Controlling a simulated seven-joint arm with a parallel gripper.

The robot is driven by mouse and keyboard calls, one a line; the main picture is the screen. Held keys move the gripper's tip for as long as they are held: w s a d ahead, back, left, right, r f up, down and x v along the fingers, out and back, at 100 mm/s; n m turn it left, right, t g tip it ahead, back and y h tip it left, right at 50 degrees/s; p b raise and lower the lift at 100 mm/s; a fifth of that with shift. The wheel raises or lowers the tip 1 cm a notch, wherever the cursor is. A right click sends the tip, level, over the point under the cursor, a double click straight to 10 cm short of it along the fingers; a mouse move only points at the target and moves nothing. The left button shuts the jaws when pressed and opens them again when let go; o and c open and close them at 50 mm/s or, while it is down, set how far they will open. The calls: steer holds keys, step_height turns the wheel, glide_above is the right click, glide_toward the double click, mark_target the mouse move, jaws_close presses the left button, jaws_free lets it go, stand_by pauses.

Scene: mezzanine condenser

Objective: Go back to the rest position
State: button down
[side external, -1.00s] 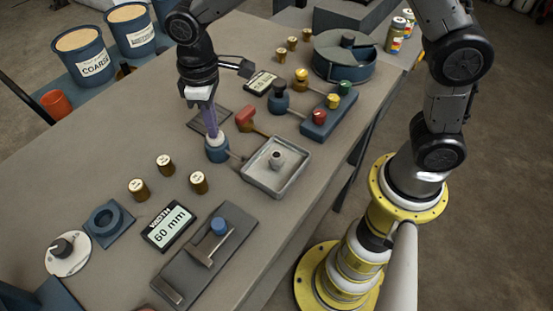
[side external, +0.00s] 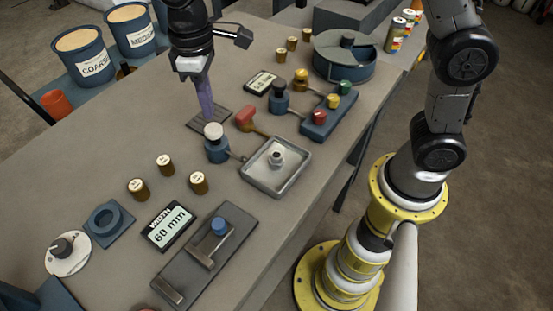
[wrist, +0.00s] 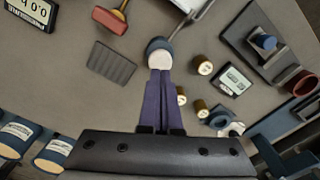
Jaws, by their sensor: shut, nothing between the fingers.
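My gripper (side external: 210,114) has purple fingers that are closed together with nothing between them. It hangs above the bench, just behind a white-topped knob on a blue base (side external: 214,143) in the side view. In the wrist view my fingertips (wrist: 160,73) overlap the near edge of that same knob (wrist: 159,56). A small gap seems to separate the tips from the knob, though the exact height is hard to judge.
A red-handled tool (side external: 246,116) and a metal tray (side external: 275,184) stand close by. A dark ribbed mat (side external: 196,122) lies behind the gripper. Brass weights (side external: 165,164), a 60 mm display (side external: 167,226) and a blue block with coloured knobs (side external: 329,122) are spread around the bench.

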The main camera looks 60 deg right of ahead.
stand_by(0.4)
steer(key=shift+w+d, duration=0.1)
steer(key=shift+d, duration=0.1)
steer(key=s+d+r+m+t, duration=0.35)
steer(key=s+d+r, duration=0.55)
steer(key=d+r, duration=0.3)
steer(key=s+d+f+m+t, duration=0.1)
steer(key=s+d+f, duration=0.1)
steer(key=s, duration=0.4)
steer(key=s+d+f+m+t, duration=0.1)
steer(key=s+d+f, duration=0.2)
steer(key=s, duration=0.4)
steer(key=shift+s+f, duration=0.15)
steer(key=shift+f, duration=0.45)
steer(key=shift+m, duration=0.25)
